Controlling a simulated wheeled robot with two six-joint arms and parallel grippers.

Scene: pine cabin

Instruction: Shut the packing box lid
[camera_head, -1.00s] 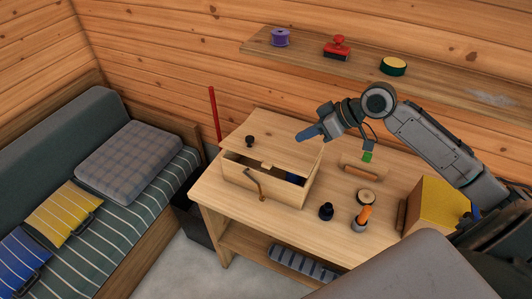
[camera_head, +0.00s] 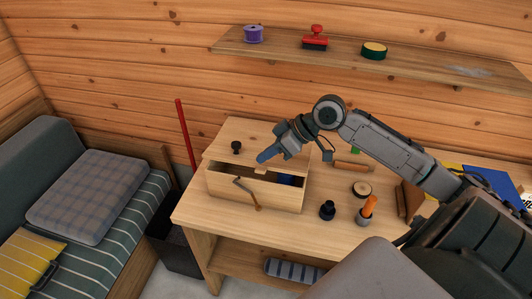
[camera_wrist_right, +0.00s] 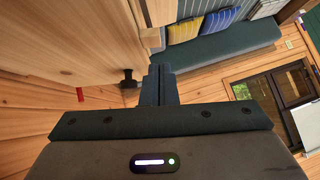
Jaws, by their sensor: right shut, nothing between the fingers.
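The wooden packing box (camera_head: 230,189) stands on the workbench, with a dark gap between its front wall and the raised front edge of its lid (camera_head: 218,152). The lid is ajar and has a black knob (camera_head: 236,147) and a small tab at its front edge. My right gripper (camera_head: 264,158) has blue fingers pressed together, empty, at the lid's top near the front edge. I cannot tell whether they touch it. In the right wrist view the shut fingers (camera_wrist_right: 157,85) show beside the knob (camera_wrist_right: 128,80) and the pale lid wood. My left gripper is out of view.
A brown hooked strap or latch (camera_head: 247,193) hangs at the box front. A shelf (camera_head: 330,58) runs along the wall above. A bench with cushions is at left.

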